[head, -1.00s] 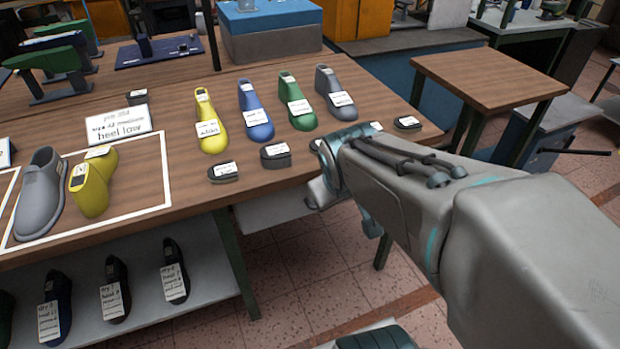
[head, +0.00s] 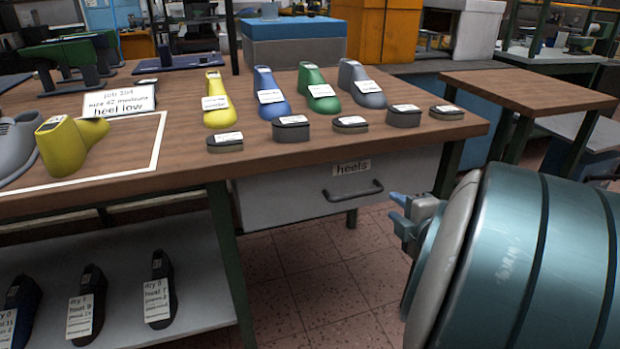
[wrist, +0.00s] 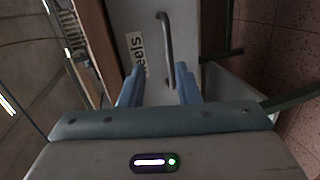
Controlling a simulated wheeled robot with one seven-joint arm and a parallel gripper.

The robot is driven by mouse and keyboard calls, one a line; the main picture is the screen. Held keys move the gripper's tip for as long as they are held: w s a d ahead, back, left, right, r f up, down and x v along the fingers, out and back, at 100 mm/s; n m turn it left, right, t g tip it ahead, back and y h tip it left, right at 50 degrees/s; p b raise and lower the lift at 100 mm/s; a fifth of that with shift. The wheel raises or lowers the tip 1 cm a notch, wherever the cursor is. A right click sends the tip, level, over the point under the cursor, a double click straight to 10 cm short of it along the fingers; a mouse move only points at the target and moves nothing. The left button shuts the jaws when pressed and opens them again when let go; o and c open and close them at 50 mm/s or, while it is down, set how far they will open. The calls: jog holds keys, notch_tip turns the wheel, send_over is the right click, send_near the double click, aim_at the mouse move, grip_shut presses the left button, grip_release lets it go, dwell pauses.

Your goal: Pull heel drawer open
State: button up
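The heel drawer (head: 285,203) is a light grey front under the right part of the workbench, with a "heels" label (head: 351,167) and a dark bar handle (head: 353,192). It looks shut. My gripper (head: 400,215) is to the right of the handle in the head view, apart from it. In the wrist view my gripper (wrist: 158,85) has its two blue fingers spread with nothing between them. The handle (wrist: 166,50) lies ahead of the fingertips there, and the label (wrist: 136,52) is beside it.
On the workbench top (head: 180,150) stand several coloured lasts and several dark heel pieces (head: 291,128) along the front edge. A lower shelf (head: 200,300) holds dark lasts at the left. A smaller table (head: 530,92) stands at the right. The floor before the drawer is clear.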

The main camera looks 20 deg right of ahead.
aim_at(366, 194)
jog(key=shift+n+y, duration=0.6)
jog(key=shift+f+b+x, duration=0.2)
jog(key=shift+b+x, duration=0.15)
jog(key=shift+x, duration=1.95)
jog(key=shift+f+b+x, duration=0.2)
jog(key=shift+b+x, duration=0.2)
jog(key=shift+x, duration=1.85)
jog(key=shift+f+b+x, duration=0.2)
jog(key=shift+b+x, duration=0.15)
jog(key=shift+x, duration=1.95)
jog(key=shift+s+a, duration=0.15)
jog(key=shift+c, duration=0.3)
grip_shut()
